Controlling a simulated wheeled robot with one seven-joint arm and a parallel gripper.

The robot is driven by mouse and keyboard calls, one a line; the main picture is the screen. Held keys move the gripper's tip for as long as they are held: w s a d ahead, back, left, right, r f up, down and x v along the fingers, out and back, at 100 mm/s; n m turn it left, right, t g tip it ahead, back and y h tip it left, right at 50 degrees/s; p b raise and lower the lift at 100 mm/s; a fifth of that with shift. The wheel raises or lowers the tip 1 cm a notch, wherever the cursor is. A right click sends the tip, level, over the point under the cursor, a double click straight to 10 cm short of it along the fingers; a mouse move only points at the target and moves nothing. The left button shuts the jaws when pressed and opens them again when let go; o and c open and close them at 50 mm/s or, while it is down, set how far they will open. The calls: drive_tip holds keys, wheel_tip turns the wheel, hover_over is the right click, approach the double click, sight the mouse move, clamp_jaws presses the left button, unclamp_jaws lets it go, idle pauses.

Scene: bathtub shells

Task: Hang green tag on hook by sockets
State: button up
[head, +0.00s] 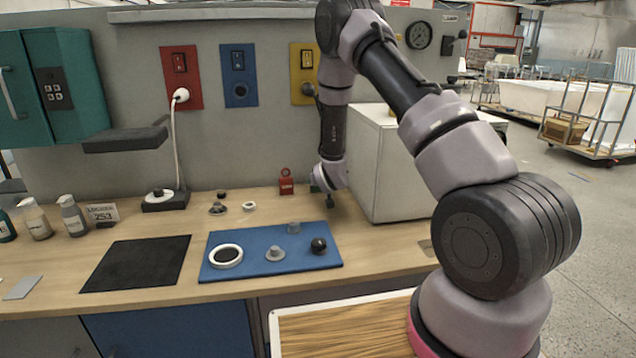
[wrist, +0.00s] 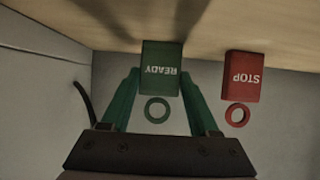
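The green tag (wrist: 161,68), marked READY with a ring on it, is between the two green fingers of my gripper (wrist: 161,78). The fingertips lie close along its two sides; whether they press on it I cannot tell. In the head view my gripper (head: 325,187) is low over the back of the bench, beside the white box, and mostly hides the green tag. Socket panels on the wall are red (head: 181,77), blue (head: 239,75) and yellow (head: 304,73). A white plug sits in the red one. I cannot make out a hook beside them.
A red STOP tag (wrist: 243,76) stands beside the green one; it also shows in the head view (head: 286,183). The white box (head: 392,165) is close on the right. A blue mat (head: 221,273) with small parts lies in front. A white cord (head: 173,140) rises at left.

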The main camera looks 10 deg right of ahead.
drive_tip(key=shift+r, duration=3)
drive_tip(key=shift+s, duration=0.1)
